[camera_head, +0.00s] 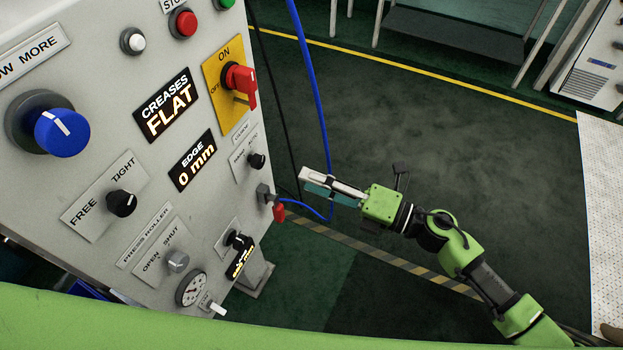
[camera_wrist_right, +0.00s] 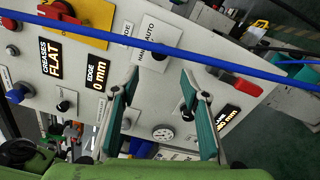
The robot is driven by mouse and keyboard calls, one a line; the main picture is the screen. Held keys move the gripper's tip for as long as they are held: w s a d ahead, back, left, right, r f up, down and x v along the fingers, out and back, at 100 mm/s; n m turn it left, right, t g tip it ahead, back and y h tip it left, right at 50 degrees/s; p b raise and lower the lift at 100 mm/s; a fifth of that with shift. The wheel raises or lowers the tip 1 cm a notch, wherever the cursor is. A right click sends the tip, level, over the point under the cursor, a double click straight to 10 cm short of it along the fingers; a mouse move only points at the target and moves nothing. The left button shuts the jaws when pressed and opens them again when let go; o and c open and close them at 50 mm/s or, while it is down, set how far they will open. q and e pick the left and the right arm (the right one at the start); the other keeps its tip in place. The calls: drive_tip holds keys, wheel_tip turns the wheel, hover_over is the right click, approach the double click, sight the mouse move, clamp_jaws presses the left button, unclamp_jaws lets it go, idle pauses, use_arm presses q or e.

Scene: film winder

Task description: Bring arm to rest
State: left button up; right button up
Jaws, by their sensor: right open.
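My right arm reaches in from the lower right in the head view. Its gripper (camera_head: 333,187) is in the air to the right of the control panel (camera_head: 85,88), apart from it. In the right wrist view the gripper (camera_wrist_right: 165,110) shows two teal-padded fingers spread wide, with nothing between them. The panel face lies beyond the fingers. The panel carries a blue knob (camera_head: 62,132), a red rotary switch (camera_head: 240,84) on a yellow plate, and displays reading "CREASES FLAT" (camera_head: 166,105) and "EDGE 0 mm" (camera_head: 192,160). My left gripper is not in view.
A blue hose (camera_head: 310,80) hangs just behind the right gripper and crosses the wrist view (camera_wrist_right: 200,55). A red-handled valve (camera_head: 279,212) sticks out from the panel's right edge. The dark green floor (camera_head: 440,130) to the right is open. A white machine (camera_head: 595,65) stands far right.

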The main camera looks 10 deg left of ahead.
idle(0.5)
drive_tip(key=w+d+f+m+t+h, duration=0.35)
drive_tip(key=d+f+m, duration=0.4)
drive_tip(key=f, duration=0.35)
drive_tip(key=w+d+f+m+t+h, duration=0.3)
drive_tip(key=d+f+m+h, duration=0.25)
drive_tip(key=f+m, duration=0.45)
drive_tip(key=s+d+f+m+g+h, duration=0.1)
drive_tip(key=s+d+f+m+h, duration=0.15)
drive_tip(key=f, duration=0.25)
drive_tip(key=s+d+f+m+h, duration=0.1)
drive_tip(key=s+d+f, duration=0.1)
drive_tip(key=d+f, duration=0.3)
drive_tip(key=s+d+f+m+g+h, duration=0.2)
drive_tip(key=s+d+f+m+g, duration=0.15)
drive_tip(key=s+f, duration=0.55)
drive_tip(key=s+d+f+m+g+h, duration=0.2)
drive_tip(key=s+f+m, duration=0.2)
drive_tip(key=s+f, duration=0.5)
drive_tip(key=s+f+m+g, duration=0.2)
drive_tip(key=s+f, duration=0.1)
drive_tip(key=s, duration=0.8)
drive_tip(key=s+f+m+g, duration=0.2)
drive_tip(key=s+f+g, duration=0.1)
drive_tip(key=s, duration=0.9)
drive_tip(key=shift+d+f+m, duration=0.35)
drive_tip(key=shift+d, duration=0.1)
drive_tip(key=shift+h, duration=0.25)
